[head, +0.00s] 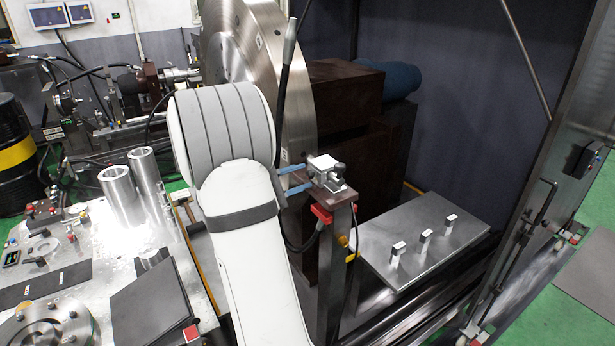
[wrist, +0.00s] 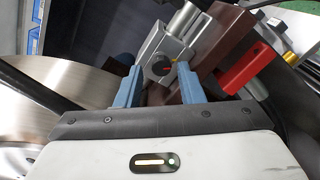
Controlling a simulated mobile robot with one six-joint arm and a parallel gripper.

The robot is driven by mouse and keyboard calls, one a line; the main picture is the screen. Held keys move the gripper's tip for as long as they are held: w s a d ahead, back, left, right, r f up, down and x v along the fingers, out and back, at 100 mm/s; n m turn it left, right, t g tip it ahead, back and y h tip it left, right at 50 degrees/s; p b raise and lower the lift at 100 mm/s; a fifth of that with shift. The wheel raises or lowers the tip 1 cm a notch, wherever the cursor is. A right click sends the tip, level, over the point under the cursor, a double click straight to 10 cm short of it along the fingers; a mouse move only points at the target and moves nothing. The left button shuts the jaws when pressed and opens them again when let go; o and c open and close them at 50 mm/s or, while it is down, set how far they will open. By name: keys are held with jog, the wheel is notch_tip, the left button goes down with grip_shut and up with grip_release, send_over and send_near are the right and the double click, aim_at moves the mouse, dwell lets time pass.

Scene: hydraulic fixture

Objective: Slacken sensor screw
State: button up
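The sensor screw looks like a dark round knob (wrist: 160,66) with a small red-and-yellow mark, on the face of a silver sensor block (wrist: 171,47) in the wrist view. In the head view the block (head: 322,163) sits on top of a brown post (head: 334,265); the knob cannot be made out there. My gripper (head: 306,176) reaches the block from the left. In the wrist view its two blue fingers (wrist: 158,72) are apart, one on each side of the knob, with gaps showing. How far the tips are from it in depth is unclear.
A red part (head: 321,213) and a yellow part (head: 343,241) are on the post below the block. A large steel disc (head: 300,75) stands close behind my arm. A metal plate with upright pegs (head: 425,262) lies right. A crowded workbench (head: 105,235) is left.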

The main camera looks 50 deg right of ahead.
jog(key=shift+w+a, duration=0.1)
jog(key=shift+a, duration=0.6)
jog(key=shift+d, duration=0.15)
jog(key=shift+b+x, duration=0.4)
jog(key=shift+x, duration=0.65)
jog(key=shift+c, duration=0.4)
